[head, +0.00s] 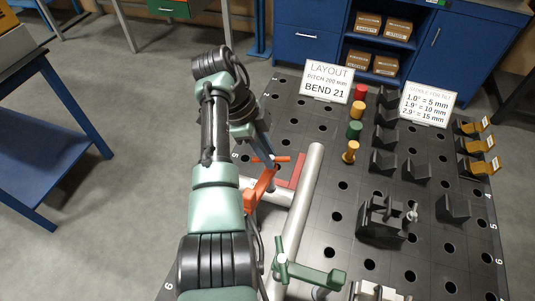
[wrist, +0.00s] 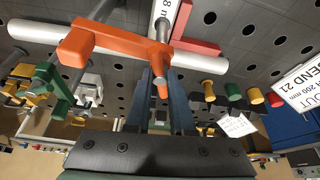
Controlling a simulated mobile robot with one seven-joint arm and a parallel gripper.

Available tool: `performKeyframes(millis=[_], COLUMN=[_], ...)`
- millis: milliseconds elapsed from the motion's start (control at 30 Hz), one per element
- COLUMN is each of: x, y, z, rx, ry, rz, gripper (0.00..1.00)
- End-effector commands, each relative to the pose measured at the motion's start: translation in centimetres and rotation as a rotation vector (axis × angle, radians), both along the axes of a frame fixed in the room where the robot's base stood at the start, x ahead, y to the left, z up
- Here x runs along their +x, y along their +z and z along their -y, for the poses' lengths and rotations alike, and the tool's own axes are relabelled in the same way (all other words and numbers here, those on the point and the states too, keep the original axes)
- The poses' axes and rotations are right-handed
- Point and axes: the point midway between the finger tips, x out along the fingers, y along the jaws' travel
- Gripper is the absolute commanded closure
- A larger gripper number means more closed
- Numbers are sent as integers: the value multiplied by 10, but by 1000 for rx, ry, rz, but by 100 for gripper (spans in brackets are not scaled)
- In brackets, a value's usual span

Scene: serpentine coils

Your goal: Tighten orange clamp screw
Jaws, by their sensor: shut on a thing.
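The orange clamp (head: 261,186) stands over the pale tube at the middle of the black table in the head view. In the wrist view its orange arm (wrist: 115,46) crosses in front of the pale tube (wrist: 205,62). In the wrist view my gripper's fingers (wrist: 160,82) are closed around the screw at the handle end. The exact contact is partly hidden by the fingers.
A long pale tube (head: 296,218) runs beside the clamp, with a red block (head: 298,169) behind it. A green clamp (head: 310,274) stands at the front. Colored pegs (head: 355,130), black blocks (head: 383,162) and signs (head: 327,81) occupy the right and back.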

Motion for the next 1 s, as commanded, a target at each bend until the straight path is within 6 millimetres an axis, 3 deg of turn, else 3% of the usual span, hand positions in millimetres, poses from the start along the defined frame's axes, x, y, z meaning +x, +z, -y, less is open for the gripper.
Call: performKeyframes(millis=[300,333,500,833,1000], x=[1,1,1,1,3], y=[2,2,1,3,22], z=[1,1,1,-1,-9], rx=[-2,-2,0,0,1], ry=[-2,-2,-1,-1,0], rz=[4,4,3,1,7], gripper=[100,75,48,48,48])
